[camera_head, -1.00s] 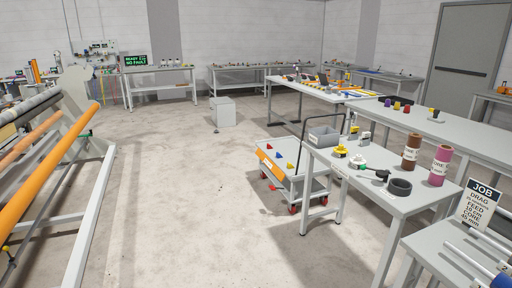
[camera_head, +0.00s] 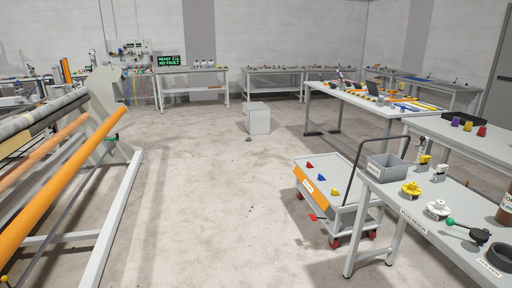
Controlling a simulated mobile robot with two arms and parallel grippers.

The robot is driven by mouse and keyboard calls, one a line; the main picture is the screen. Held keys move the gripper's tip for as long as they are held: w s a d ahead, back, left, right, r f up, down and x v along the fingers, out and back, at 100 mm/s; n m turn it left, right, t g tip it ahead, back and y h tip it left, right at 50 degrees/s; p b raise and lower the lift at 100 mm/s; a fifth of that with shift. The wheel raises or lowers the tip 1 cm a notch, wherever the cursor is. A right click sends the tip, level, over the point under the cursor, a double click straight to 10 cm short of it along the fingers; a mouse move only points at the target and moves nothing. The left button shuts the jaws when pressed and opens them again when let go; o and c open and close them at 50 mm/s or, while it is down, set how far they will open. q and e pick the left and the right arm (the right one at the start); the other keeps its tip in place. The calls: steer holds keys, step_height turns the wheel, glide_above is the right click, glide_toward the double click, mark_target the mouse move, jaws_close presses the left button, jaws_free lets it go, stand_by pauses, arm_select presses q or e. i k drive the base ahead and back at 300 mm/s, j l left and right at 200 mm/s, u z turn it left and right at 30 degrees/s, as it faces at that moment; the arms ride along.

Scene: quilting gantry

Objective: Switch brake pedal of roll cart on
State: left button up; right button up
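The roll cart (camera_head: 338,212) stands on the floor right of centre. It is a low grey platform with an orange front edge (camera_head: 309,187), red casters (camera_head: 335,242) and a tall dark push handle (camera_head: 372,150). Red, blue and yellow small pieces lie on its deck. A small red pedal (camera_head: 317,217) sticks out low at its near left side, just above the floor. I cannot tell from here whether the pedal is up or down. Neither of my grippers shows in the view.
A grey workbench (camera_head: 400,205) with a grey bin (camera_head: 387,167) and yellow and white parts stands close against the cart's right. The gantry with orange rollers (camera_head: 60,185) fills the left. A grey box (camera_head: 257,118) stands farther back. The floor (camera_head: 210,210) between is clear.

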mark_target(313, 217)
steer(key=i+l+z, duration=0.15)
steer(key=i, duration=0.55)
steer(key=i+z, duration=0.2)
steer(key=i, duration=0.5)
steer(key=i+z, duration=0.15)
steer(key=i, duration=0.6)
steer(key=i+j+z, duration=0.15)
steer(key=i, duration=0.55)
